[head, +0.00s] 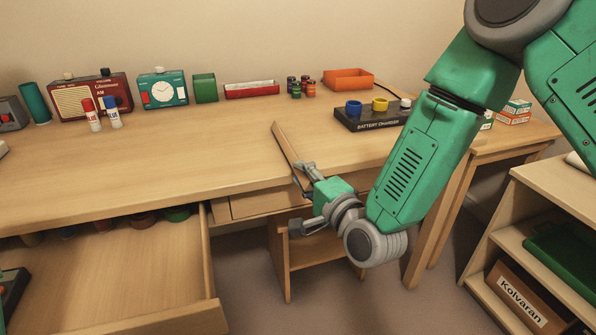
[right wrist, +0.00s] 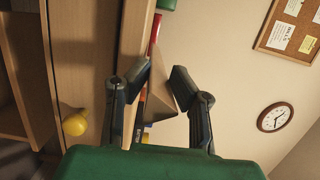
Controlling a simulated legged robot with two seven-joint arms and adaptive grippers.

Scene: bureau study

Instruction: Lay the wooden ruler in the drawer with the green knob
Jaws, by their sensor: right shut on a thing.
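The wooden ruler (head: 284,142) is a thin tan strip that slants up and left from my right gripper (head: 300,192) in the head view. My right gripper is shut on it, in front of the desk's front edge. In the right wrist view the ruler (right wrist: 161,101) shows as a tan piece between the two dark fingers (right wrist: 160,82). An open wooden drawer (head: 130,272) is at lower left in the head view, left of the gripper. Its front face is turned away, so its knob colour is hidden.
Several round items, one green (head: 177,213), sit at the back of the open drawer. A yellow knob (right wrist: 75,123) shows in the wrist view. The desk top (head: 200,150) is clear in the middle. A black battery organiser (head: 366,118) and an open shelf (head: 510,235) are at right.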

